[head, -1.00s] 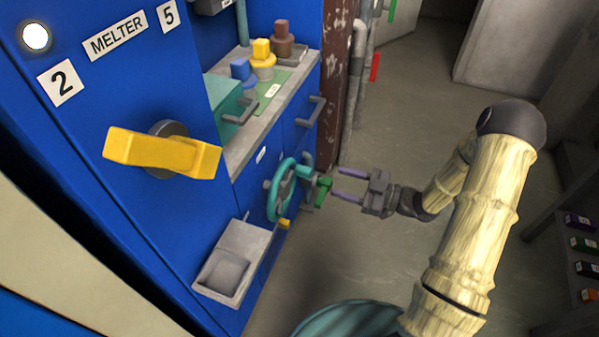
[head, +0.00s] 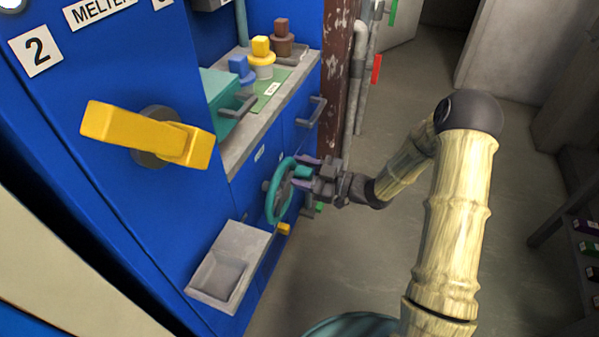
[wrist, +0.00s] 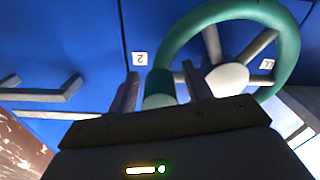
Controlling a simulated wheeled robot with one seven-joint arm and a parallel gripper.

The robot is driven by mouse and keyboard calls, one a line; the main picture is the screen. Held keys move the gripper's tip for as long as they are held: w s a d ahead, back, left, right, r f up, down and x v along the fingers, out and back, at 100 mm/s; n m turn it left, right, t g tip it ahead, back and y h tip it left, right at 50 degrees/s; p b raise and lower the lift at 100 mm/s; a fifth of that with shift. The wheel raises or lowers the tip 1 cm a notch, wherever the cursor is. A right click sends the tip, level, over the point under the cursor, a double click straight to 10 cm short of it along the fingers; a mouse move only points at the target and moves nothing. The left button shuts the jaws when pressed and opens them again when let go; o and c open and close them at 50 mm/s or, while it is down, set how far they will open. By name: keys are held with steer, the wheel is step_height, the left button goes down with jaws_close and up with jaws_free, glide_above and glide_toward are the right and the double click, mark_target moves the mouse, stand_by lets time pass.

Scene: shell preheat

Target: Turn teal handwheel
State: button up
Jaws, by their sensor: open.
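The teal handwheel (head: 271,208) is mounted on the front of the blue cabinet, with grey spokes and a pale hub. It fills the upper right of the wrist view (wrist: 287,48). A short teal knob (wrist: 160,88) stands out from its rim. My gripper (head: 305,171) is at the wheel's upper right side in the head view. Its jaws are open, with one finger on each side of the knob in the wrist view (wrist: 160,92). Whether the fingers touch the knob I cannot tell. My gripper hides part of the wheel in the head view.
A large yellow lever (head: 145,135) sticks out of the cabinet at left. A grey tray (head: 230,265) juts out below the wheel, beside a small yellow part (head: 283,229). Grey drawer handles (head: 313,112) project above.

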jaws_close()
steer(key=shift+d, duration=0.1)
steer(key=shift+w, duration=0.15)
steer(key=shift+d+f, duration=0.15)
steer(key=shift+f, duration=0.05)
stand_by(0.5)
